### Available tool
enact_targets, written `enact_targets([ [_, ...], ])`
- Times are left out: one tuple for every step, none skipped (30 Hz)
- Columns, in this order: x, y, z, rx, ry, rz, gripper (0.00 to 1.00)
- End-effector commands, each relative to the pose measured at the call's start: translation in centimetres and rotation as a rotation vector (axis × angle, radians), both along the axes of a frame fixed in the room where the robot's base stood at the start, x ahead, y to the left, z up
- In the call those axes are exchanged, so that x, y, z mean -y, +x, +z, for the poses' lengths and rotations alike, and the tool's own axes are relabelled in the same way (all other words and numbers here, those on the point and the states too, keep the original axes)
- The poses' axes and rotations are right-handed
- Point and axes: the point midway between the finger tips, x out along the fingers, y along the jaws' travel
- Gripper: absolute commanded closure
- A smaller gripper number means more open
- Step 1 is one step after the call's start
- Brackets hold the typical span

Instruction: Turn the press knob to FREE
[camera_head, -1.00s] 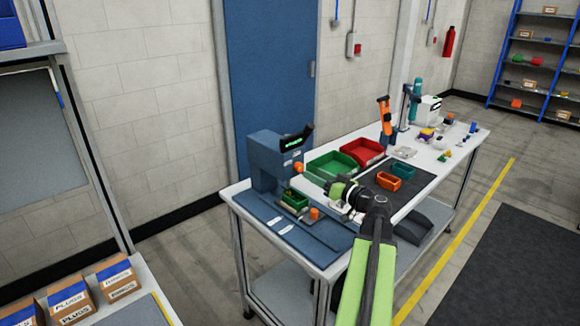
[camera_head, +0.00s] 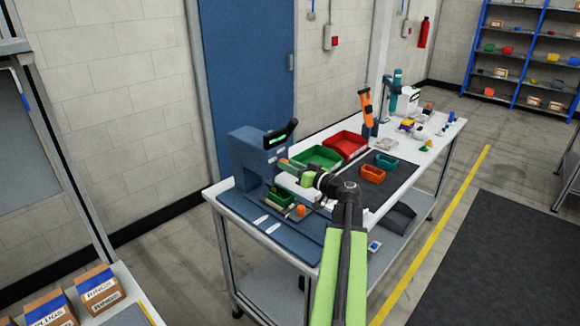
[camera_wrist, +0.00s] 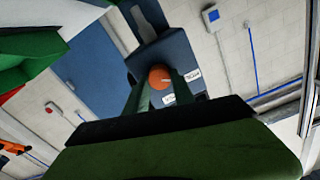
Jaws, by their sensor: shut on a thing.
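My gripper (camera_wrist: 160,88) is shut on the knob, one finger on each side. In the head view my gripper (camera_head: 286,166) reaches the press front and mostly hides the knob.
Green (camera_head: 322,156) and red (camera_head: 348,143) trays stand behind my wrist.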

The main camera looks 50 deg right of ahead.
Motion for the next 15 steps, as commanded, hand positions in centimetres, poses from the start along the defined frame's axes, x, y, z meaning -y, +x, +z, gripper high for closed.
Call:
enact_targets([
  [0.0,-0.03,0.0,0.0,0.0,0.0,0.99],
  [0.0,-0.03,-0.01,0.0,0.0,0.0,1.0],
  [0.01,-0.03,0.0,0.0,0.0,0.0,1.0],
  [0.01,-0.04,-0.01,0.0,0.0,0.0,1.0],
  [0.01,-0.04,-0.01,0.0,0.0,0.0,1.0],
  [0.01,-0.05,-0.01,0.0,0.001,0.0,1.0],
  [0.02,-0.05,-0.01,0.0,0.002,0.0,1.0],
  [0.02,-0.06,-0.01,0.0,0.005,0.0,1.0],
  [0.02,-0.06,-0.01,0.0,0.009,0.0,1.0],
  [0.03,-0.07,-0.02,0.0,0.015,0.0,1.0],
  [0.04,-0.07,-0.02,0.0,0.022,0.0,1.0],
  [0.03,-0.08,-0.03,0.0,0.034,-0.001,1.0],
  [0.04,-0.08,-0.03,0.0,0.043,-0.001,1.0],
  [0.05,-0.08,-0.03,0.0,0.056,-0.001,1.0],
  [0.06,-0.09,-0.04,0.0,0.075,-0.001,1.0],
])
